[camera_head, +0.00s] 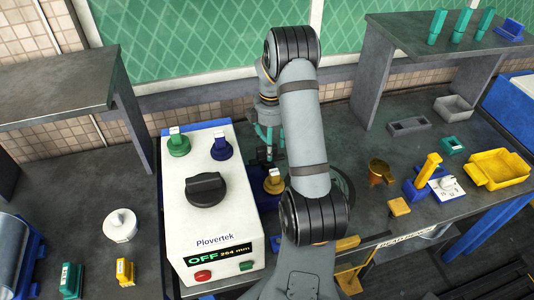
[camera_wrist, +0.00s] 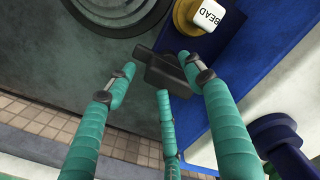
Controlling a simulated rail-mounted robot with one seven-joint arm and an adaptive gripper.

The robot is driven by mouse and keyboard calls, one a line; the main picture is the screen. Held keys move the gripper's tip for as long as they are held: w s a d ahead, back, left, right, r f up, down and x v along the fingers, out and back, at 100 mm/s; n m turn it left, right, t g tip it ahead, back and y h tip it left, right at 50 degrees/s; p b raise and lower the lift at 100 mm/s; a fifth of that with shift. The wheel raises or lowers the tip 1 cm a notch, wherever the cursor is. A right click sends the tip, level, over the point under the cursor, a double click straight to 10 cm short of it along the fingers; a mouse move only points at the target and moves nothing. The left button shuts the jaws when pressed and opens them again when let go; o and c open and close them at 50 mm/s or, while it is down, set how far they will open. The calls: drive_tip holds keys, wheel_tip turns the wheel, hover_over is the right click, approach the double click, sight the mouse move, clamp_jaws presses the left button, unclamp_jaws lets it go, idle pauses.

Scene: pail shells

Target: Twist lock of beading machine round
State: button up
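The white beading machine (camera_head: 212,215) stands left of my arm, its display reading OFF 264 mm. A large black knob (camera_head: 206,189) lies on its top. A dark grey lever-like part (camera_wrist: 165,72), perhaps the lock, lies among my fingertips in the wrist view, by the blue edge. My gripper (camera_wrist: 158,75) has its three teal fingers spread around this part; contact cannot be told. In the head view my gripper (camera_head: 267,145) is partly hidden by my arm.
A green knob (camera_head: 179,146) and a blue knob (camera_head: 221,148) stand on the machine's far end. A white lidded pot (camera_head: 121,225) is at left. A yellow tray (camera_head: 499,170) and small parts lie at right. A raised shelf (camera_head: 55,90) stands at far left.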

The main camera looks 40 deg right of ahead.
drive_tip(key=shift+r, duration=0.15)
wheel_tip(320, 180, up, 7)
drive_tip(key=p, duration=0.6)
drive_tip(key=shift+d, duration=0.1)
wheel_tip(320, 180, down, 8)
drive_tip(key=b, duration=0.7)
drive_tip(key=shift+r+m, duration=0.15)
drive_tip(key=shift+m, duration=0.35)
drive_tip(key=shift+s+r+m, duration=0.1)
drive_tip(key=shift+s+m, duration=0.1)
drive_tip(key=shift+m, duration=0.5)
drive_tip(key=shift+a+r+m, duration=0.1)
drive_tip(key=shift+a+m, duration=0.1)
drive_tip(key=shift+m, duration=0.1)
